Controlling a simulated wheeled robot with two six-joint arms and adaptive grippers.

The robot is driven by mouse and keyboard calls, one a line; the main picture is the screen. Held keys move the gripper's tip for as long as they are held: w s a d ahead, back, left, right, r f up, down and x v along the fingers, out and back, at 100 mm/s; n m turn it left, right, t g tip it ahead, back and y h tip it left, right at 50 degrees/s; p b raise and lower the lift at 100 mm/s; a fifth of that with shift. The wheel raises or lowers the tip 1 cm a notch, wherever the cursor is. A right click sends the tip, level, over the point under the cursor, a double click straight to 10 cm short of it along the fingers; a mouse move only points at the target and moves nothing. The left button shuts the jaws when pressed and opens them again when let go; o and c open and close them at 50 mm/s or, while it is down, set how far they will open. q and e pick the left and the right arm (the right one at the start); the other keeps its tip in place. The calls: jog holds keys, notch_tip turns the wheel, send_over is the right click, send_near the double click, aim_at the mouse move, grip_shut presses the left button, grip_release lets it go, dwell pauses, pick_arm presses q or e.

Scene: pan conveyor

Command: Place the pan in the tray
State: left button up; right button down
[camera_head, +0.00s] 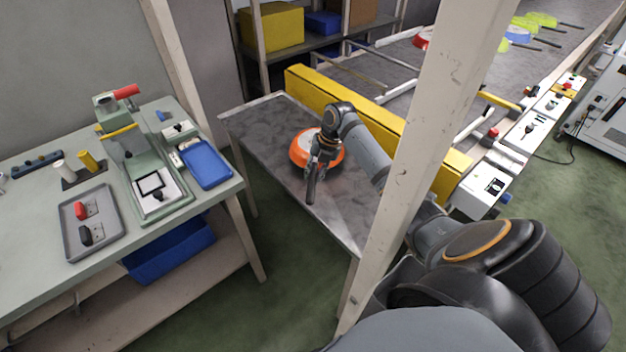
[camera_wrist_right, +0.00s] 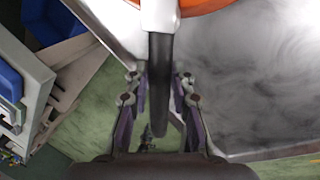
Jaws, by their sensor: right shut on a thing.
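The orange pan (camera_head: 301,152) rests on or just above the grey metal table (camera_head: 262,125), its dark handle pointing toward me. My right gripper (camera_head: 318,168) is over the handle side of the pan. In the right wrist view the handle (camera_wrist_right: 160,75) runs between the fingers of the gripper (camera_wrist_right: 160,92), which is shut on it; the orange body (camera_wrist_right: 205,5) shows at the top edge. On the green bench at left are a grey tray (camera_head: 72,218) holding red and black items, and an empty blue tray (camera_head: 206,165). My left gripper is out of view.
A yellow barrier (camera_head: 350,108) stands between the metal table and the conveyor (camera_head: 400,65), which carries several coloured pans at its far end. A floor gap separates bench and table.

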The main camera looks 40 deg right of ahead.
jog(key=x, duration=0.3)
jog(key=shift+s+d+f+p, duration=0.1)
jog(key=shift+s+f+p, duration=0.05)
jog(key=shift+f+p, duration=0.15)
jog(key=c, duration=1.1)
grip_release()
jog(key=shift+c, duration=0.2)
jog(key=v, duration=1.2)
jog(key=shift+b, duration=0.35)
jog(key=shift+s, duration=0.1)
